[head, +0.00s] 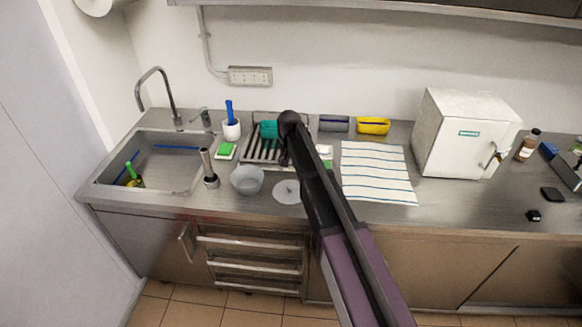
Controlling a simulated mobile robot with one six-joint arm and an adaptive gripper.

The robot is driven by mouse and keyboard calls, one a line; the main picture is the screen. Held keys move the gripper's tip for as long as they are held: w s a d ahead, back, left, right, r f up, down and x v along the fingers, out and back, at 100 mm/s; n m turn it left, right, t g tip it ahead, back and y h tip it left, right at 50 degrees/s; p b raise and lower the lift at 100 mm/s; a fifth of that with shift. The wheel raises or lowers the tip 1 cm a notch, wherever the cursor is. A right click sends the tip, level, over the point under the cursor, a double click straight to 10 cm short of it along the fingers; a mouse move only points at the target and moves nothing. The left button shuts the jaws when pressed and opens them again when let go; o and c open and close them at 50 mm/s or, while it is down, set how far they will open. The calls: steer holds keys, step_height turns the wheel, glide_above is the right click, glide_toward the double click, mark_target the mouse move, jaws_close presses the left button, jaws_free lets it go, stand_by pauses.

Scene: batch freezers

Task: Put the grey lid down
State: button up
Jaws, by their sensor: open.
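The grey lid (286,191), a flat pale disc with a small knob, lies on the steel counter just right of a grey bowl (247,179). My arm reaches in from the lower right. My gripper (284,160) is at its far end, above and behind the lid in the picture, dark and small. It is open, and nothing shows in it. It appears apart from the lid. My arm covers part of the counter to the right of the lid.
Left are a sink (150,165), a steel stick-like tool (208,168) and a green sponge (225,151). Behind is a drying rack (262,151). Right are a striped cloth (378,172) and a white box-shaped appliance (465,133). Counter right of the cloth's front is clear.

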steer(key=shift+r+p, duration=0.55)
steer(key=shift+r, duration=0.25)
steer(key=s+d, duration=2.3)
steer(key=s, duration=0.3)
steer(key=shift+d, duration=0.25)
steer(key=shift+f+b, duration=0.8)
